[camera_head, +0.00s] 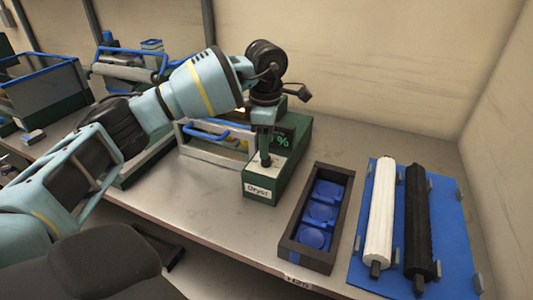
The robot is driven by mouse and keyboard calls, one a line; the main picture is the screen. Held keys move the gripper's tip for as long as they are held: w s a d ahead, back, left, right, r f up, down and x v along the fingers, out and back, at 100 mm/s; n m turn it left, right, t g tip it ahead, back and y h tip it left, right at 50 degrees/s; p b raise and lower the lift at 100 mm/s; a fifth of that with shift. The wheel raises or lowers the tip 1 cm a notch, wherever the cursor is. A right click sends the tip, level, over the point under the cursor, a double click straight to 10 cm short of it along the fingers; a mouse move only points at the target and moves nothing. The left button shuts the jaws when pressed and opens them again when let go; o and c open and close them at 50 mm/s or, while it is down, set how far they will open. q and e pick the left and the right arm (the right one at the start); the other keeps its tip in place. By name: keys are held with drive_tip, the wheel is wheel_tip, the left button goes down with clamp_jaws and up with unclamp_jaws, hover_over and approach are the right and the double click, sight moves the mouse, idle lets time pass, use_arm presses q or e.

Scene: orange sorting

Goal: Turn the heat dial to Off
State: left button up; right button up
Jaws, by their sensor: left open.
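A green box with a white label reading "Dryer" (259,192) stands on the bench near the middle, with a dark display showing a green "%" at its back. My left gripper (266,156) points down over the light top of this box. It is open, with its fingers at or around a small dark knob there, likely the heat dial. The fingers hide most of the knob, so I cannot tell its setting or whether they touch it. My right gripper is out of view.
A dark tray with blue round pieces (334,248) stands right of the box. Beyond it a blue mat (451,235) holds a white roller (381,212) and a black roller (418,225). A grey case with a blue handle (208,150) stands close behind left.

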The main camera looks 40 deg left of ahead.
sight(266, 161)
use_arm(q)
drive_tip(key=shift+f, duration=2.1)
drive_tip(key=c, duration=1)
